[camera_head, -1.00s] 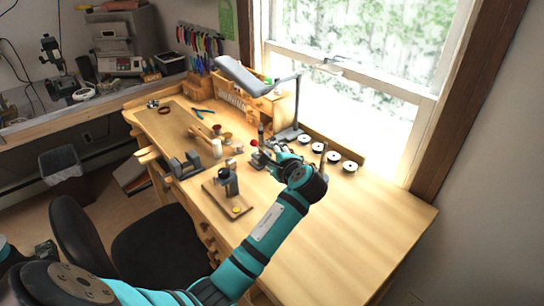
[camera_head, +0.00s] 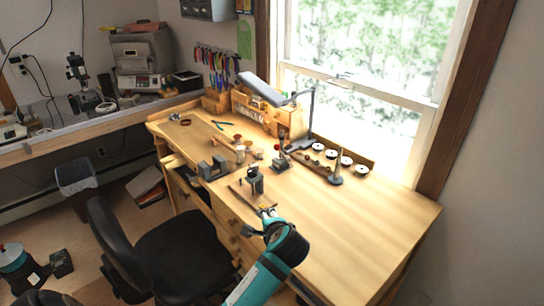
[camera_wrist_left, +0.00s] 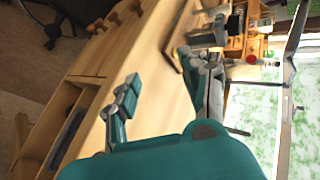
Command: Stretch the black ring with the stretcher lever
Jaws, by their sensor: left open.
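A small dark bench tool with a red knob (camera_head: 278,148) stands on the workbench, near the foot of the grey lamp. It looks like the stretcher with its lever, but it is too small to be sure. I cannot make out the black ring. My left gripper (camera_head: 258,222) is over the bench's front edge, nearer to me than the tool and apart from it. In the left wrist view its two fingers (camera_wrist_left: 165,90) are spread with nothing between them. My right gripper is not in view.
A dark block tool (camera_head: 256,182) on a wooden board stands just beyond my left gripper. A dark vise (camera_head: 213,168) is left of it. Several white-topped round pieces (camera_head: 347,161) and an upright tapered post (camera_head: 337,166) stand near the window. The right of the bench (camera_head: 365,220) is clear.

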